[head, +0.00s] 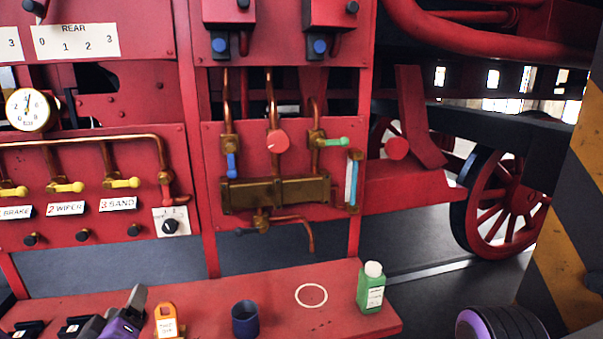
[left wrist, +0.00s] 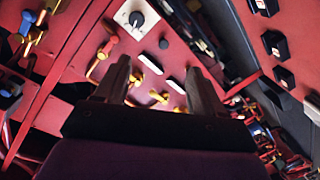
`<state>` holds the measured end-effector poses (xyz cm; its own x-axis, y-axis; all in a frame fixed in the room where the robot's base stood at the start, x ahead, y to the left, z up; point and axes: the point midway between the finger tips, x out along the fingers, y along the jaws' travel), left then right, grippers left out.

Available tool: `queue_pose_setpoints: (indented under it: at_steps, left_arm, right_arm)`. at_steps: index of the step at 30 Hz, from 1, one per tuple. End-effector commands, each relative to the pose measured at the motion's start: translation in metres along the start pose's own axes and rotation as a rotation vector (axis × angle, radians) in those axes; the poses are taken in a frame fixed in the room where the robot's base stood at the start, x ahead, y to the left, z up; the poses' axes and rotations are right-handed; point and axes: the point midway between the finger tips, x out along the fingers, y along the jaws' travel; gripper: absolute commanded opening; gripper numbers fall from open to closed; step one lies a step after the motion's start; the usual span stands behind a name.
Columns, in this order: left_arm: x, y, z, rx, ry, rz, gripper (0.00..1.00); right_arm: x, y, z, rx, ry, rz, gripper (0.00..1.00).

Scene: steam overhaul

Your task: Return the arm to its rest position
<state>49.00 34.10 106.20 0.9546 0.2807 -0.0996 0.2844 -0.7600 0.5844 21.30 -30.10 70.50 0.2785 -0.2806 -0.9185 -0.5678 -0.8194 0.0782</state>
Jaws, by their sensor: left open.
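My left gripper (head: 131,308) shows at the bottom left of the head view, just above the red shelf and left of the orange tag-like item. In the left wrist view its two dark fingers (left wrist: 158,78) stand apart with nothing between them. The red panel with yellow valve handles (left wrist: 160,97) lies beyond the fingers. My right gripper is not in view. Part of a purple and black arm link of mine shows at the bottom right of the head view.
The red shelf (head: 215,293) holds an orange item (head: 166,322), a dark blue cup (head: 245,319) and a green bottle (head: 371,289). A white ring marks a bare spot. Valves and pipes project from the red panel (head: 130,220). A striped post (head: 572,225) stands at right.

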Motion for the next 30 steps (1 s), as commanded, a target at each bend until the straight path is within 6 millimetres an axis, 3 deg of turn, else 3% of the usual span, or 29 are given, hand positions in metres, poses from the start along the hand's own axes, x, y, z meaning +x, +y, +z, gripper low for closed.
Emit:
queue_pose_setpoints:
  at_steps: [8, 14, 17, 20, 24, 27, 30]
  left_arm:
    - [-0.005, -0.038, 0.056, 0.089, -0.136, -0.113, 0.69]
    - [-0.025, -0.085, 0.119, 0.174, -0.296, -0.232, 0.69]
    - [-0.046, -0.117, 0.159, 0.225, -0.402, -0.305, 0.69]
    - [-0.082, -0.159, 0.206, 0.286, -0.54, -0.397, 0.69]
    - [-0.159, -0.22, 0.266, 0.366, -0.753, -0.536, 0.69]
    - [-0.205, -0.247, 0.288, 0.402, -0.859, -0.595, 0.69]
    - [-0.231, -0.262, 0.297, 0.422, -0.917, -0.629, 0.69]
  right_arm:
    - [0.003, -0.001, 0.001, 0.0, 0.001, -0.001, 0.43]
    - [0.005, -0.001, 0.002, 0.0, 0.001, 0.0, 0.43]
    - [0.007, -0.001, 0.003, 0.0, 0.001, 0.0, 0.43]
    - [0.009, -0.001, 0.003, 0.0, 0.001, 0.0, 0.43]
    - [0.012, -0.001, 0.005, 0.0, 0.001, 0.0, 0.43]
    - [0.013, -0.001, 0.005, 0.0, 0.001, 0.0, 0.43]
    - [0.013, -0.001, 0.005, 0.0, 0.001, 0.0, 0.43]
